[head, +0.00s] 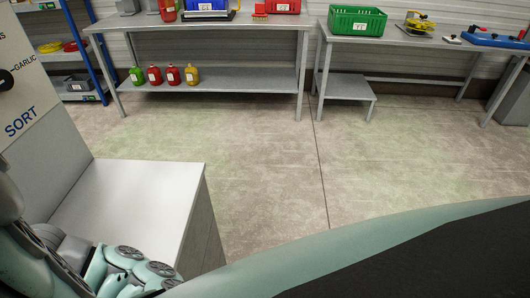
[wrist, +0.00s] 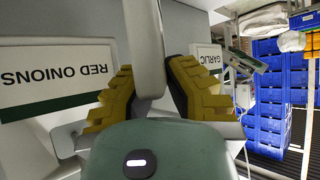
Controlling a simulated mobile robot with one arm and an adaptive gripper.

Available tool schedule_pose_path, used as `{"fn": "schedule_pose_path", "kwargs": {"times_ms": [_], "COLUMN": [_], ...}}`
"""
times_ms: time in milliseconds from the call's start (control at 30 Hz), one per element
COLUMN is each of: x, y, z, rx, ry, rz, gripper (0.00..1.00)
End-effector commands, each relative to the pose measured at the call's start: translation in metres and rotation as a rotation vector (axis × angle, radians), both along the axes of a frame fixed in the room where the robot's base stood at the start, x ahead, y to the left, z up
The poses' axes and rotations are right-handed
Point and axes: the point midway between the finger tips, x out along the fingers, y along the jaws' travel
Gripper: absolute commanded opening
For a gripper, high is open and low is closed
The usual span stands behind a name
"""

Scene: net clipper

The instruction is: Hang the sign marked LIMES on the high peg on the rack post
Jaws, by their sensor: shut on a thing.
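In the wrist view my gripper (wrist: 150,98) has yellow ribbed fingers, shut on a pale grey thing (wrist: 145,45) that stands up between them. I see it nearly edge-on, with no lettering, so I cannot tell whether it is the LIMES sign. No LIMES lettering and no high peg can be made out in either view. The head view does not show my gripper.
In the head view a white panel marked SORT and GARLIC (head: 40,95) stands at the left, beside a grey box-like surface (head: 130,200). Workbenches (head: 215,80) with bins stand at the back. The floor between is clear. Blue crates (wrist: 268,95) are stacked right in the wrist view.

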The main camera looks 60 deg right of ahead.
Motion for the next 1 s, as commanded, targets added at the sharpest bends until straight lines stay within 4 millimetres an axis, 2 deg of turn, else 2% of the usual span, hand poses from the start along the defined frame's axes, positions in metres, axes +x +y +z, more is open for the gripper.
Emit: {"fn": "schedule_pose_path", "kwargs": {"times_ms": [33, 200, 500, 767, 1000], "x": [0.001, 0.007, 0.017, 0.02, 0.02], "y": [0.01, 0.038, 0.078, 0.092, 0.091], "z": [-0.004, -0.003, 0.001, -0.001, -0.025], "rx": [0.001, 0.003, 0.002, 0.0, -0.001], "ry": [-0.006, -0.005, 0.0, 0.001, 0.004], "rz": [0.011, 0.009, 0.004, 0.002, 0.002], "gripper": [0.0, 0.0, 0.0, 0.0, 0.0]}}
